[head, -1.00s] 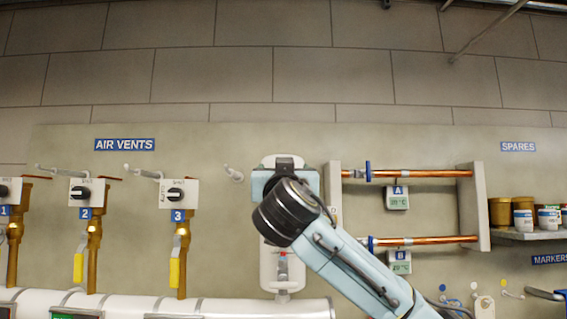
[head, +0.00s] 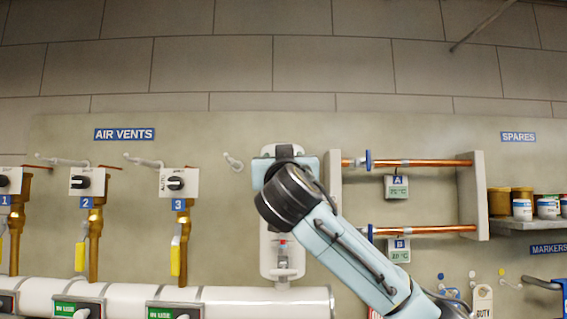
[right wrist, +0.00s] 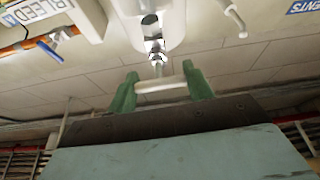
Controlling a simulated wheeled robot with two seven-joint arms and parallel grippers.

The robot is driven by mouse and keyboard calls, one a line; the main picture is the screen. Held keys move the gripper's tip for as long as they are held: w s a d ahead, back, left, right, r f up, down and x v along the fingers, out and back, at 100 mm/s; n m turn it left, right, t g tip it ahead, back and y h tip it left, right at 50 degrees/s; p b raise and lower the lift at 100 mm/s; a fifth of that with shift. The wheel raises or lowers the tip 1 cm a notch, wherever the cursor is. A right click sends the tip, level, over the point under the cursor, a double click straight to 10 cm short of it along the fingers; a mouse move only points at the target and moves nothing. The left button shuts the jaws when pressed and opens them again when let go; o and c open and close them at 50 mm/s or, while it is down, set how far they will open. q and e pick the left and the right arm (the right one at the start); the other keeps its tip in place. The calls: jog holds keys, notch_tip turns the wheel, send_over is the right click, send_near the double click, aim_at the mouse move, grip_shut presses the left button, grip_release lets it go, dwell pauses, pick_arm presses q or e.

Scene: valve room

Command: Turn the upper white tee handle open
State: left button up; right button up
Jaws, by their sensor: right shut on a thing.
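A tall white wall unit (head: 270,262) stands in the middle of the head view, mostly covered by my right arm. In the right wrist view its white body (right wrist: 103,20) is at the top, with a metal stem (right wrist: 155,45) leading to the white tee handle (right wrist: 160,87). The tee's crossbar lies between the two green fingers of my right gripper (right wrist: 159,83), which is shut on it. In the head view the handle and fingertips are hidden behind my right wrist. My left gripper is not in view.
A small grey and red fitting (head: 283,250) sits low on the white unit. A bracket with copper pipes (head: 425,163) is close on its right. Valve 3 (head: 178,183) and a white hook (head: 233,162) are on its left. A white horizontal pipe (head: 250,298) runs below.

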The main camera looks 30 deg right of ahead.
jog(key=n+b, duration=0.1)
jog(key=n+y, duration=0.1)
jog(key=shift+f+n+t+b, duration=0.2)
jog(key=shift+n+t+b, duration=0.1)
jog(key=shift+n+b, duration=0.1)
jog(key=shift+r+n+y, duration=0.15)
jog(key=shift+n+y, duration=0.65)
jog(key=shift+n, duration=0.4)
jog(key=n+y+p, duration=0.1)
jog(key=n+y, duration=0.1)
jog(key=n, duration=0.3)
jog(key=shift+r+p, duration=0.15)
jog(key=shift+p, duration=0.2)
jog(key=n+y+p, duration=0.1)
jog(key=n+y, duration=0.1)
jog(key=n, duration=0.1)
jog(key=shift+n, duration=0.3)
jog(key=n+y, duration=0.1)
jog(key=n, duration=0.3)
jog(key=shift+n+g+y, duration=0.4)
jog(key=shift+n+g, duration=0.7)
jog(key=shift+n, duration=0.8)
jog(key=shift+f, duration=0.2)
jog(key=o, duration=1)
jog(key=shift+c, duration=0.2)
